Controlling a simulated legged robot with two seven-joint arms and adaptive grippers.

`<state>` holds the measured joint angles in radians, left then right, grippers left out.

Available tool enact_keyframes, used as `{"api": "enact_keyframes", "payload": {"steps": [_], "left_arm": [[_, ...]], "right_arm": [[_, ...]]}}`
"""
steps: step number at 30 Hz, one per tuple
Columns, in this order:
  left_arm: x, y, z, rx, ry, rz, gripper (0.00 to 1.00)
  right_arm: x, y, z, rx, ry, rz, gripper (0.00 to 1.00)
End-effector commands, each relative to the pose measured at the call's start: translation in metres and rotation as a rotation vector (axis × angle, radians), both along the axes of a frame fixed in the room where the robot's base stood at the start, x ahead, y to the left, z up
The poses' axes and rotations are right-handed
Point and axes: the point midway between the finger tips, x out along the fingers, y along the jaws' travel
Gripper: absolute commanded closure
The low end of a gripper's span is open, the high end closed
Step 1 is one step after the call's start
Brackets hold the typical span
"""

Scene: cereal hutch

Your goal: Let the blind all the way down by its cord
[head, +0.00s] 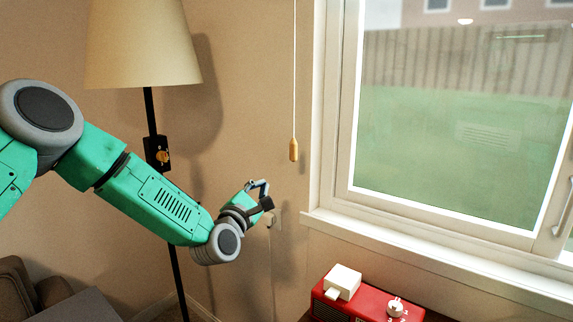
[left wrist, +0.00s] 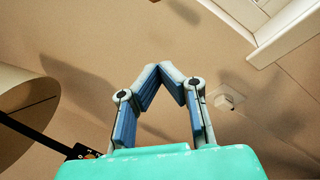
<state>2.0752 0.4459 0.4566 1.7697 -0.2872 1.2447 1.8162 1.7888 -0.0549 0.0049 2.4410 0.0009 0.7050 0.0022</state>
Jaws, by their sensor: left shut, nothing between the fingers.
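A thin white cord (head: 295,70) hangs straight down beside the left edge of the window frame and ends in a wooden pull (head: 293,150). The blind itself does not show; the part of the window in view is uncovered. My left gripper (head: 265,184) is shut and empty, below and to the left of the pull, apart from it. In the left wrist view its blue-padded fingers (left wrist: 172,70) meet at the tips with nothing between them, and I cannot make out the cord there. My right gripper is not in view.
A floor lamp (head: 145,45) stands behind my left arm. The window sill (head: 440,250) juts out at right. Below it sits a red box-like thing (head: 368,300) with a white block and a knob on top. A white wall outlet (left wrist: 229,98) shows in the left wrist view.

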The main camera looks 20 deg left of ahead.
Motion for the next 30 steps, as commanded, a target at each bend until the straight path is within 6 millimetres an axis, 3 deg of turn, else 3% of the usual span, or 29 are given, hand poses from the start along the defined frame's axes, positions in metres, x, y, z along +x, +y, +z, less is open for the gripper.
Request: {"api": "enact_keyframes", "payload": {"steps": [6, 11, 18, 30], "left_arm": [[0.047, -0.004, 0.008, 0.004, 0.0, 0.001, 1.0], [0.072, -0.008, 0.015, 0.003, 0.0, -0.002, 1.0], [0.072, -0.03, 0.036, 0.004, 0.001, -0.002, 1.0], [0.073, -0.033, 0.038, 0.002, 0.003, 0.0, 1.0]], "right_arm": [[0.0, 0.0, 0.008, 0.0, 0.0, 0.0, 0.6], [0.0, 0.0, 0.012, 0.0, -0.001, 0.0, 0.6], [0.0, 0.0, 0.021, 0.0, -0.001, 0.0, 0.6], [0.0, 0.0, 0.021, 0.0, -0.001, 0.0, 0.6]]}}
